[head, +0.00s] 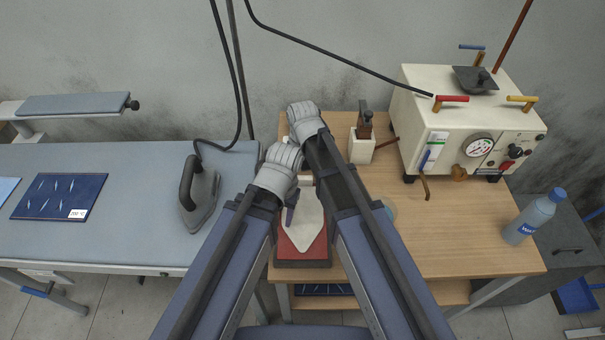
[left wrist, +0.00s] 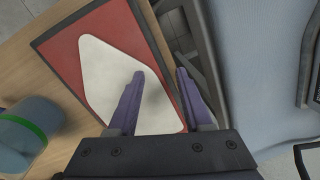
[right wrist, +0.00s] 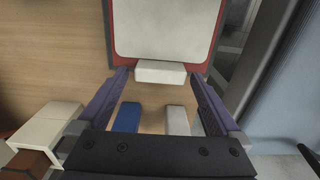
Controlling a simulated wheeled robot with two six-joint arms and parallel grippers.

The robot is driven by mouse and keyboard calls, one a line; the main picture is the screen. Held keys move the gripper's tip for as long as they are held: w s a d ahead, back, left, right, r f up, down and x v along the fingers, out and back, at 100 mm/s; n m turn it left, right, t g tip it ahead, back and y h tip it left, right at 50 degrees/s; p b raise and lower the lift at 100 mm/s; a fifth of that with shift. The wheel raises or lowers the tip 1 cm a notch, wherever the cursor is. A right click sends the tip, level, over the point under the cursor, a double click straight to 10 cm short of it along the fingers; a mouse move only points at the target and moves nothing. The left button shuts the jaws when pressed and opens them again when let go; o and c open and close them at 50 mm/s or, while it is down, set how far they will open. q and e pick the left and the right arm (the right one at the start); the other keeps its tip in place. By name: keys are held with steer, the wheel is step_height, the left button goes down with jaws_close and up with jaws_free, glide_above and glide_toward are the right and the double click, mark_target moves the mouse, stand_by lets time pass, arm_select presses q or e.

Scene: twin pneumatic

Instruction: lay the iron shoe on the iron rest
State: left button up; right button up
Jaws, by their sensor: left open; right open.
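The iron shoe (head: 303,226), a pale pointed plate, lies over the red pad of the iron rest (head: 301,255), flat as far as I can tell. The left wrist view shows the shoe (left wrist: 105,65) on the red pad (left wrist: 60,50). My left gripper (left wrist: 160,74) is open, one finger over the shoe and the other beyond the rest's edge. My right gripper (right wrist: 161,73) is open, its fingertips on either side of a pale tab (right wrist: 160,72) at the shoe's near end. In the head view my arms partly hide the shoe; the right fingers are hidden.
A dark iron (head: 199,205) stands on the blue-grey ironing board at left, its cable rising. A cream block (head: 361,148) with a brown top stands beside my right wrist. A cream boiler (head: 462,125) and a water bottle (head: 535,217) are at right. The wooden tabletop at right is mostly clear.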

arm_select(q)
step_height(320, 180, up, 12)
steer(key=p, duration=1.2)
steer(key=shift+r, duration=0.2)
arm_select(e)
step_height(320, 180, up, 12)
steer(key=shift+r, duration=0.2)
